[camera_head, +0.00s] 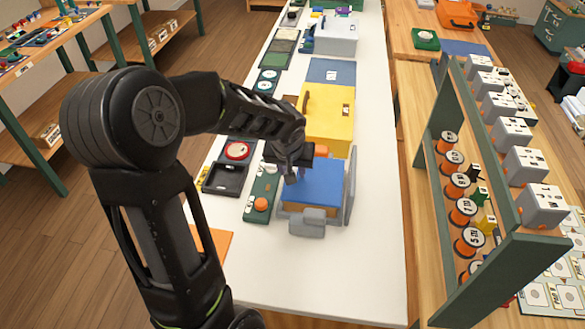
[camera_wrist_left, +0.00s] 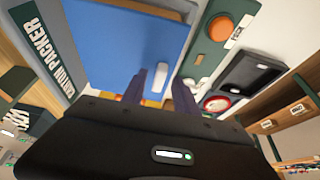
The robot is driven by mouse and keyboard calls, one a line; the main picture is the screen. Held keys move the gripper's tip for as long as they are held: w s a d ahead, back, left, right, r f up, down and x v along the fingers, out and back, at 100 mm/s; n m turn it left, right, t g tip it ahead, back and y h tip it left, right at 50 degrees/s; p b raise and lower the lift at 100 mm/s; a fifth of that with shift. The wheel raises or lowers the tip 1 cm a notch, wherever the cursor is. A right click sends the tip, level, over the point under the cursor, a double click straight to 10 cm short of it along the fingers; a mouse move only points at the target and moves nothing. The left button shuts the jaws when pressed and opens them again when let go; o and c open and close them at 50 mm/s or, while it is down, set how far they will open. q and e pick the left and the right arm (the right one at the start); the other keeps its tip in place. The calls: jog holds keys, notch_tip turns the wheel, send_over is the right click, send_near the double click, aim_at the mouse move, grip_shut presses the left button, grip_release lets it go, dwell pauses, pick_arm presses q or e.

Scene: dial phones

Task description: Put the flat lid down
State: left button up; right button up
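The flat lid is a blue panel (camera_head: 318,182) lying over a tan box in the grey carton packer (camera_head: 308,222) on the white table. In the left wrist view the blue lid (camera_wrist_left: 115,40) fills the upper middle, with a small pale tab (camera_wrist_left: 160,78) near its edge. My left gripper (camera_head: 292,174) is at the lid's left far corner in the head view. In the left wrist view its two dark fingers (camera_wrist_left: 160,88) are apart, with the pale tab showing between their tips and gaps beside it. Contact with the tab cannot be told. My right gripper is not in view.
The table's front (camera_head: 340,280) is clear. A rack with grey boxes (camera_head: 525,165) stands right.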

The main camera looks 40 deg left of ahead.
pick_arm(q)
jog(key=shift+r+p, duration=0.4)
jog(key=shift+r, duration=0.2)
jog(key=b+v, duration=0.1)
jog(key=v, duration=1)
jog(key=shift+s+d, duration=0.2)
